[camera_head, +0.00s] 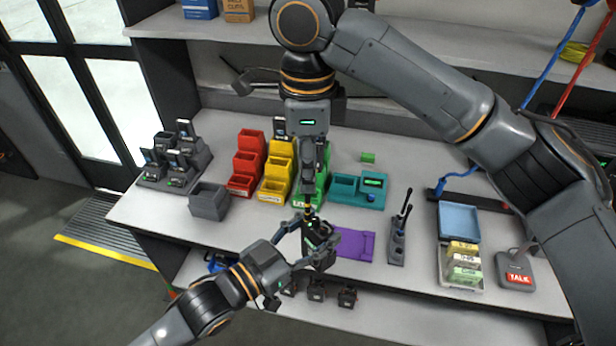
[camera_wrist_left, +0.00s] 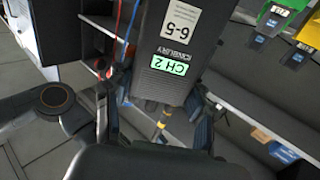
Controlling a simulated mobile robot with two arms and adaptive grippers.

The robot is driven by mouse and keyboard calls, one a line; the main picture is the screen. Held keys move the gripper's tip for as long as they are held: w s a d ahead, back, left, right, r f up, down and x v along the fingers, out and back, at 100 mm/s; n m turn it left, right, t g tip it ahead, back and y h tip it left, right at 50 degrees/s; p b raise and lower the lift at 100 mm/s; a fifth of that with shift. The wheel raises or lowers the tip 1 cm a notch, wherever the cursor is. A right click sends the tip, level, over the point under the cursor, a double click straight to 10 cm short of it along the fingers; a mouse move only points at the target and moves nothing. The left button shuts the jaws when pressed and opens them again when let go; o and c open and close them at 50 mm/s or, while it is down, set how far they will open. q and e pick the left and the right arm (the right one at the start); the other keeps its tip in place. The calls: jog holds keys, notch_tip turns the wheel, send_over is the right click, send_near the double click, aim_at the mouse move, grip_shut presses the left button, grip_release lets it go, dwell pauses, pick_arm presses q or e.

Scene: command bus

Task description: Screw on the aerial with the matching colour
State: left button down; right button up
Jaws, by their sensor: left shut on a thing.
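My left gripper (camera_head: 308,246) is shut on a dark handheld radio (camera_head: 318,243) and holds it above the front of the bench. In the left wrist view the radio (camera_wrist_left: 180,45) has a green "CH 2" display and a "6-5" label. A black aerial with a yellow band (camera_head: 308,211) stands at the radio's top; it also shows in the left wrist view (camera_wrist_left: 161,124). My right gripper (camera_head: 309,190) points down from above and appears shut around the aerial's upper part. I cannot tell whether aerial and radio touch. A grey stand (camera_head: 397,250) holds other black aerials.
Red bins (camera_head: 246,165), yellow bins (camera_head: 275,180) and green bins stand behind the grippers. A teal unit (camera_head: 358,190), a purple mat (camera_head: 356,243), a blue tray (camera_head: 459,222) and a TALK box (camera_head: 515,272) lie rightward. Radios in chargers (camera_head: 176,165) stand left.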

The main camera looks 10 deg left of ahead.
jog(key=shift+r, duration=0.55)
